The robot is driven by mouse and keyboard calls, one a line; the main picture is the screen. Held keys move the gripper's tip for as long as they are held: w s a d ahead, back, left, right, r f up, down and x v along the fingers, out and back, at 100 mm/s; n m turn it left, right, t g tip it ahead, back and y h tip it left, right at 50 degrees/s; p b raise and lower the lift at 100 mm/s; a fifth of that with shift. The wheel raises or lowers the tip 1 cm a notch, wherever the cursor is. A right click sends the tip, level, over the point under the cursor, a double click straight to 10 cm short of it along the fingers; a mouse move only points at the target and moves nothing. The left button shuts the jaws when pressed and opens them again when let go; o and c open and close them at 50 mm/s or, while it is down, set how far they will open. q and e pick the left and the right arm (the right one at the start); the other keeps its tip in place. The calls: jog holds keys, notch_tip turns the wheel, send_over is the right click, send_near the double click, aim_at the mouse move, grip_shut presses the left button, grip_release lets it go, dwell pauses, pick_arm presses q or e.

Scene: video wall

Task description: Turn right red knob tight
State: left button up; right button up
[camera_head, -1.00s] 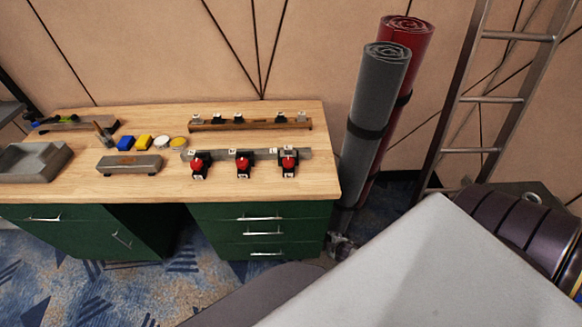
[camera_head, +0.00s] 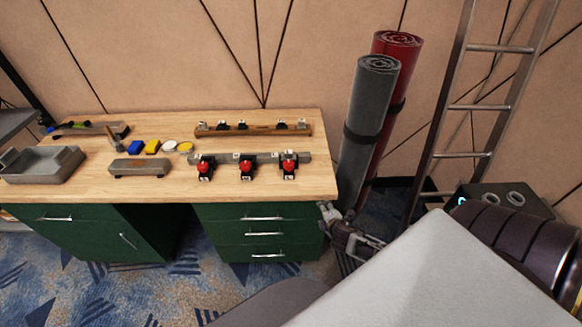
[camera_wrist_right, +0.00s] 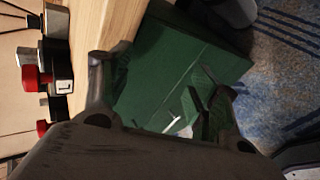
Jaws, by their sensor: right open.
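Three red knobs sit in a row on a grey bar (camera_head: 220,160) near the front right of the wooden workbench. They are the left red knob (camera_head: 205,168), the middle red knob (camera_head: 246,167) and the right red knob (camera_head: 289,166). My right gripper (camera_head: 338,222) is open and empty, off the bench's right front corner and apart from the knobs. In the right wrist view the open fingers (camera_wrist_right: 160,92) frame the green drawer front. Two red knobs show at that view's left edge, one nearer (camera_wrist_right: 31,78) and one lower (camera_wrist_right: 41,127). My left gripper is not in view.
The wooden bench (camera_head: 90,190) also holds a second bar (camera_head: 255,130) with dark knobs, a grey block (camera_head: 138,166), small coloured items and a grey tray (camera_head: 45,165). Rolled mats (camera_head: 372,120) and a ladder (camera_head: 480,105) stand right of the bench. The bench front edge is clear.

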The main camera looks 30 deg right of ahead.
jog(key=r+n, duration=0.1)
jog(key=w+r+t, duration=0.1)
jog(key=r, duration=0.1)
jog(key=r+n, duration=0.1)
jog(key=r, duration=0.1)
jog(key=shift+w+d+n+t, duration=0.2)
jog(key=shift+w+n+t, duration=0.1)
jog(key=shift+w, duration=0.1)
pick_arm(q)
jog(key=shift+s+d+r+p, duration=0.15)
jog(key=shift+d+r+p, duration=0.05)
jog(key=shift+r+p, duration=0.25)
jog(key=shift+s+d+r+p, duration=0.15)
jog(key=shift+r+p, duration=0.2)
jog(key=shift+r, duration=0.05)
pick_arm(e)
jog(key=w+r+n+t+y, duration=0.1)
jog(key=w+r+n+y, duration=0.2)
jog(key=r+n, duration=0.3)
jog(key=w+r+n+t+y, duration=0.1)
jog(key=w+r+n+y, duration=0.2)
jog(key=n, duration=1.2)
notch_tip(320, 180, up, 3)
jog(key=shift+w+a+r+n+y, duration=0.15)
jog(key=shift+a+n+y, duration=0.2)
jog(key=shift+y, duration=0.35)
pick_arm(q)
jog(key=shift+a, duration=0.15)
pick_arm(e)
jog(key=shift+w, duration=0.3)
